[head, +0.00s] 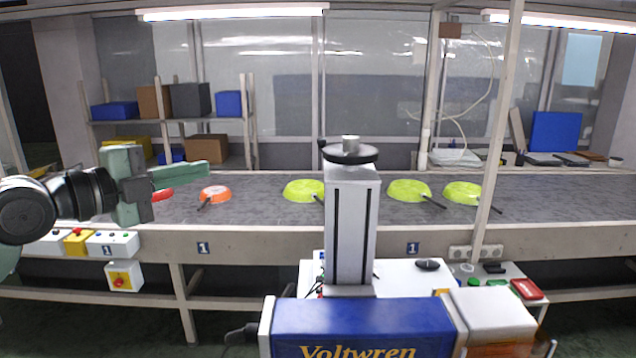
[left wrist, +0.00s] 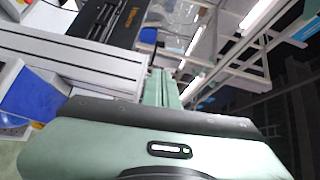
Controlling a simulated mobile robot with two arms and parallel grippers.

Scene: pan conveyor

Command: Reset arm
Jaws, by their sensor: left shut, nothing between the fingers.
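My left gripper (head: 180,176) comes in from the left in the head view. It is shut and empty, with its green fingers pointing right, in front of the conveyor's left part. In the left wrist view its shut fingers (left wrist: 161,88) show at the centre, with nothing between them. My right gripper is not in either view.
The grey conveyor (head: 260,214) crosses the view. On it lie a red pan (head: 162,195), an orange pan (head: 215,194) and several yellow-green pans (head: 303,189). Control boxes (head: 112,243) sit on its front rail at left. Shelves with boxes (head: 190,99) stand behind.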

